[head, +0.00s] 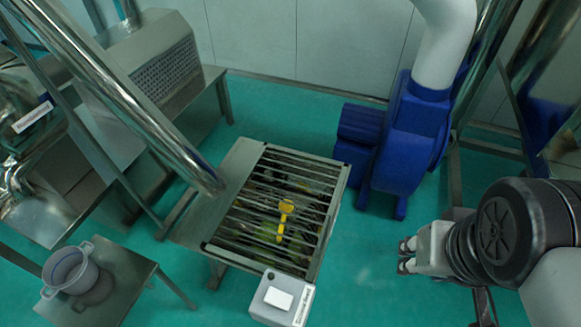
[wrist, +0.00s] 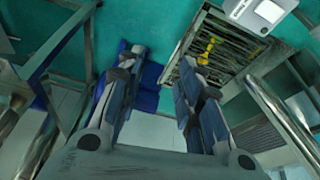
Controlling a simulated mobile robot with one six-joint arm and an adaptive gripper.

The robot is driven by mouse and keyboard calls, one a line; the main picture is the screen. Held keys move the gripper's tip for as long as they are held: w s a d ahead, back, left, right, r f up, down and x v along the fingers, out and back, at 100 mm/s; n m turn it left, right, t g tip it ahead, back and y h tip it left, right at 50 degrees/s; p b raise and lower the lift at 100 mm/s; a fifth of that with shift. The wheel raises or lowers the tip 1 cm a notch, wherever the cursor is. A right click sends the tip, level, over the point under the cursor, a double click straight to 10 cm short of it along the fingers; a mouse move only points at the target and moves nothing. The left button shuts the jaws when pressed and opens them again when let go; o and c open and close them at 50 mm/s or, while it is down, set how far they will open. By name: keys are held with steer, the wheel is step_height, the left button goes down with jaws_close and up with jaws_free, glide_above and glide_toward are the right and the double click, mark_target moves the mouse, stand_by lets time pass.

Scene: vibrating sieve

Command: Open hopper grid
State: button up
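The hopper grid (head: 262,190) is a rectangular frame of dark parallel bars, lying closed over the hopper in the middle of the head view. A yellow handle (head: 284,220) stands on its bars; greenish material shows between them. In the wrist view, the grid (wrist: 222,62) and yellow handle (wrist: 206,52) appear at upper right, beyond the right finger. My gripper (head: 406,255) is right of the hopper in the head view, apart from grid and handle. In the wrist view, the fingers of my gripper (wrist: 160,62) are spread with nothing between them.
A grey box with a white panel (head: 278,298) sits at the hopper's near edge. A blue machine (head: 405,140) stands behind, at right. A shiny slanted pipe (head: 130,105) reaches towards the hopper's left side. A pot (head: 70,270) stands on a low table at left. Green floor (head: 365,255) is clear between hopper and gripper.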

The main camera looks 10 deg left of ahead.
steer(key=w+a+f+n+h+p, duration=0.1)
steer(key=w+a+f+h, duration=0.3)
steer(key=w+a, duration=0.4)
steer(key=w+a+f+n+h, duration=0.1)
steer(key=w+a+f+h, duration=0.3)
steer(key=w, duration=0.7)
steer(key=a+f+n+t+y, duration=0.1)
steer(key=a+f+t, duration=0.2)
steer(key=a+f, duration=0.35)
steer(key=a+f+n+t+p, duration=0.1)
steer(key=a+f+n+t, duration=0.2)
steer(key=a, duration=0.7)
steer(key=a+f+t+y, duration=0.1)
steer(key=a+f+t, duration=0.35)
steer(key=a, duration=0.35)
steer(key=f+b+x, duration=0.1)
steer(key=x, duration=1.7)
steer(key=shift+s+d+g, duration=0.25)
steer(key=shift+g, duration=0.1)
steer(key=shift+c, duration=0.2)
jaws_close()
